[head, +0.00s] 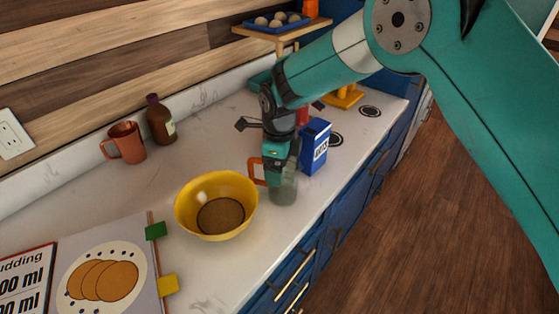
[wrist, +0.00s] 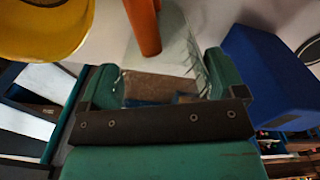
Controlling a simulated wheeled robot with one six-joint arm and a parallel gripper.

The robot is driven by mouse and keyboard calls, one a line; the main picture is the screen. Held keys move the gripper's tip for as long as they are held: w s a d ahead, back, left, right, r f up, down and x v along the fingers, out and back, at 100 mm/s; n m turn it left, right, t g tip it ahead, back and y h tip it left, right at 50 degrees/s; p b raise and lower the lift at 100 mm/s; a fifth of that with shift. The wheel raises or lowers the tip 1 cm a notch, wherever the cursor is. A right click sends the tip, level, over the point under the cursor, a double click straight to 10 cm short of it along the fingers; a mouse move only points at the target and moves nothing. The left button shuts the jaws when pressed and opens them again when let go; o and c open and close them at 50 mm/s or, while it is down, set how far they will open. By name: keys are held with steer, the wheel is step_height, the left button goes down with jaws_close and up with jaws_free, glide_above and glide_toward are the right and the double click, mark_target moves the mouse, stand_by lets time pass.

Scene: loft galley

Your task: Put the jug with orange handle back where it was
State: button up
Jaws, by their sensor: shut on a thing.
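The jug is see-through and greyish (head: 284,190), with an orange handle (head: 256,172) on its left side in the head view. My gripper (head: 281,165) comes down from above and is shut on the jug, hiding its upper part. In the wrist view the jug (wrist: 178,50) lies between my two green fingers, and its orange handle (wrist: 145,25) points away from my palm. The jug looks upright, at or just above the counter; I cannot tell if it touches.
A yellow bowl (head: 238,186) stands close left of the jug. A blue box (head: 315,147) stands close right. Dark discs (head: 370,111) mark the counter (head: 225,135) farther back. An orange mug (head: 127,142) and brown bottle (head: 160,120) stand by the wall. An open book lies front left.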

steer(key=shift+f, duration=0.2)
steer(key=o, duration=0.8)
steer(key=shift+c, duration=0.2)
step_height(320, 180, up, 12)
steer(key=b, duration=0.3)
steer(key=shift+f+b, duration=0.2)
steer(key=shift+b, duration=0.2)
steer(key=s+d+r+n+y, duration=0.2)
steer(key=s+d+r+n, duration=0.5)
steer(key=s+d+n, duration=0.65)
steer(key=s+d+f+n+y, duration=0.1)
steer(key=s+d+n+y, duration=0.1)
steer(key=s+n, duration=1.2)
steer(key=shift+s+f+n, duration=0.2)
steer(key=shift+s+n, duration=0.2)
steer(key=shift+n, duration=0.05)
